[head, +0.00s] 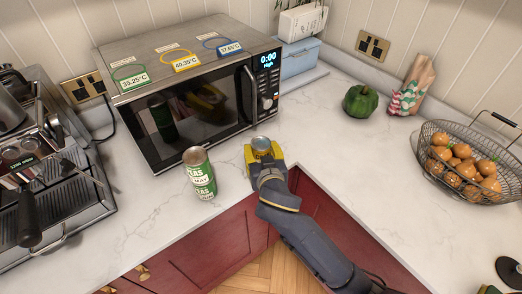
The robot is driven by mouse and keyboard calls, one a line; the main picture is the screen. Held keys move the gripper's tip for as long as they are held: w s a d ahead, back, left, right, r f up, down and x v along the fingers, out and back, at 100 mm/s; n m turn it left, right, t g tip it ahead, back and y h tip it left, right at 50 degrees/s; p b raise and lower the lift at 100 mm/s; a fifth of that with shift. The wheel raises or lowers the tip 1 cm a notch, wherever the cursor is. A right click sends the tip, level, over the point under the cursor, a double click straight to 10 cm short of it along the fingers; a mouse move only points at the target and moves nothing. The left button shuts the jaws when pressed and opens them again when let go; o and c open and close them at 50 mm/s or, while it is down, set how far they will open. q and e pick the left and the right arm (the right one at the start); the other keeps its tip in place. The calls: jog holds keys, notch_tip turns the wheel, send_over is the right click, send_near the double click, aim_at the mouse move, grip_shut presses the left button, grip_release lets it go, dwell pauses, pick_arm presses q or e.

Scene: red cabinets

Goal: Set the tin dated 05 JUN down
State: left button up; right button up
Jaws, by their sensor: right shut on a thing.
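My right gripper (262,157) reaches in from the lower right over the counter, in front of the microwave's right end. It is shut on a tin (261,144); mostly the round metal top shows, and the gripper hides the rest, so I cannot read its date. I cannot tell whether that tin touches the counter. A green and white tin (199,173) stands upright on the counter to the left, apart from the gripper. My left gripper is not in view.
A microwave (195,95) bears three coloured rings with temperature tags. A coffee machine (50,170) stands at the left. A green pepper (360,101), a paper bag (414,82) and a wire basket (436,168) of onions are at the right. The counter (345,150) between is clear.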

jog(key=shift+f, duration=0.1)
jog(key=o, duration=1.3)
jog(key=v, duration=1.2)
jog(key=shift+r, duration=0.2)
